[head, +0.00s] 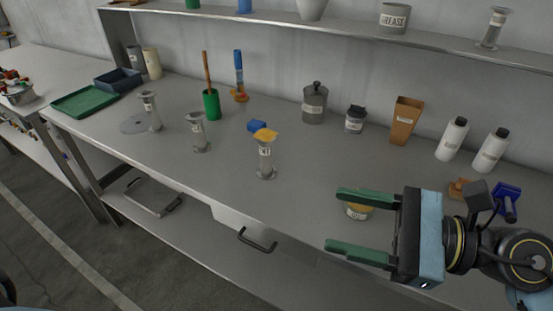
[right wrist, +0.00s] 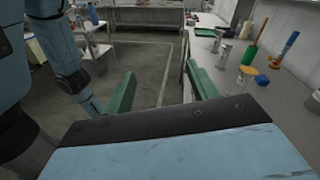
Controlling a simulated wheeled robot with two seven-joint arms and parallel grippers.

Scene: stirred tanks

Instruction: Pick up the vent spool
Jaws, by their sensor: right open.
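Several grey flanged spools stand upright on the steel bench: one at the left (head: 151,112) by a flat grey disc, one in the middle (head: 198,132), and one with a yellow top (head: 265,158). Another spool (head: 494,28) stands on the shelf at the upper right. Their labels are too small to read, so I cannot tell which is the vent spool. My right gripper (head: 335,219) is open and empty over the right front of the bench, right of the yellow-topped spool and apart from it. Its green fingers also show in the right wrist view (right wrist: 160,70). My left gripper is not visible.
A blue block (head: 257,126) lies behind the yellow-topped spool. A lidded grey jar (head: 314,103), a brown holder (head: 405,120) and white bottles (head: 453,138) stand along the back. The front middle is clear.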

